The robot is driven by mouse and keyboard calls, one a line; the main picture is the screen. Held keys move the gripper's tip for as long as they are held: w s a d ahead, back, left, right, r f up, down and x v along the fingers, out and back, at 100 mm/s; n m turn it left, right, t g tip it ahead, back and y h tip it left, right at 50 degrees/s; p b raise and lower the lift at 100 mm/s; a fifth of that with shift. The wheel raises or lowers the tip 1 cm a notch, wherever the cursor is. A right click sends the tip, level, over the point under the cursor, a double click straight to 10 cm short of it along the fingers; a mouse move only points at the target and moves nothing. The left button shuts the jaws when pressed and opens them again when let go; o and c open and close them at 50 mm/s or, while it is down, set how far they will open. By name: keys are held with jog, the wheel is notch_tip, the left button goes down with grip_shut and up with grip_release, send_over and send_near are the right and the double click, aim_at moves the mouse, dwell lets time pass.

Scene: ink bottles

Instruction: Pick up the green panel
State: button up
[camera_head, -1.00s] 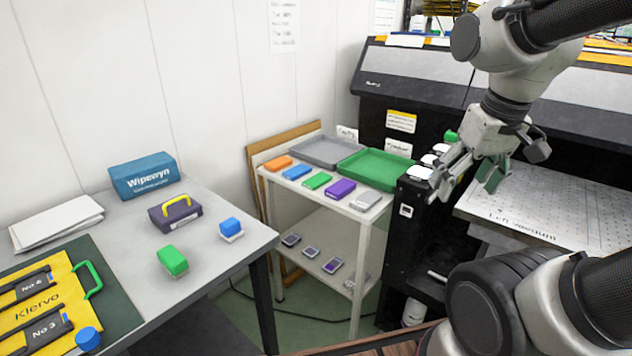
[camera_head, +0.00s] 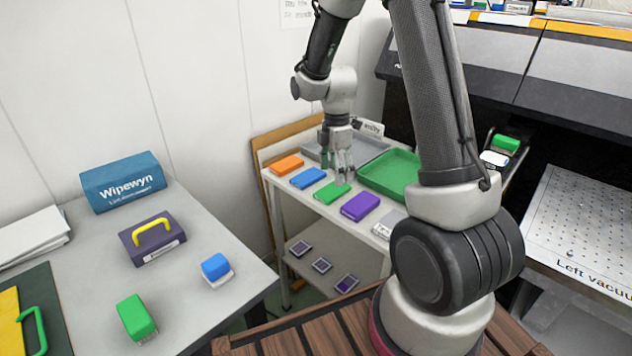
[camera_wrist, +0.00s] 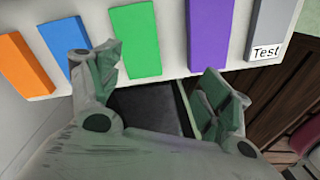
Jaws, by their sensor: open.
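The green panel (camera_head: 331,193) lies flat on the top shelf of a white cart, between a blue panel and a purple panel. In the wrist view the green panel (camera_wrist: 137,38) shows at the top, just beyond my fingers. My gripper (camera_head: 337,168) is open and empty, hanging over the cart behind the green panel in the head view. In the wrist view my gripper (camera_wrist: 165,78) has its left finger beside the green panel's lower left edge and its right finger below the purple panel. I cannot tell its exact height above the cart.
The blue panel (camera_head: 307,178), orange panel (camera_head: 286,165), purple panel (camera_head: 360,206) and a grey panel (camera_wrist: 275,25) labelled Test share the row. A green tray (camera_head: 385,178) and a grey tray (camera_head: 366,152) lie behind. A grey table (camera_head: 200,290) stands at left.

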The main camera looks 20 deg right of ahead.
aim_at(332, 190)
jog(key=shift+w+a+r+n+t, duration=0.1)
jog(key=shift+w+r+n+t, duration=0.05)
jog(key=shift+w+n, duration=0.35)
jog(key=shift+w+r+n+t, duration=0.1)
jog(key=shift+w+n+t, duration=0.05)
jog(key=shift+w+n, duration=0.55)
jog(key=shift+n, duration=0.4)
jog(key=shift+a+f+n, duration=0.1)
jog(key=shift+n, duration=0.7)
jog(key=f, duration=0.7)
jog(key=shift+w+d+f, duration=0.15)
jog(key=shift+d+f, duration=0.15)
jog(key=shift+f, duration=0.05)
jog(key=c, duration=1.1)
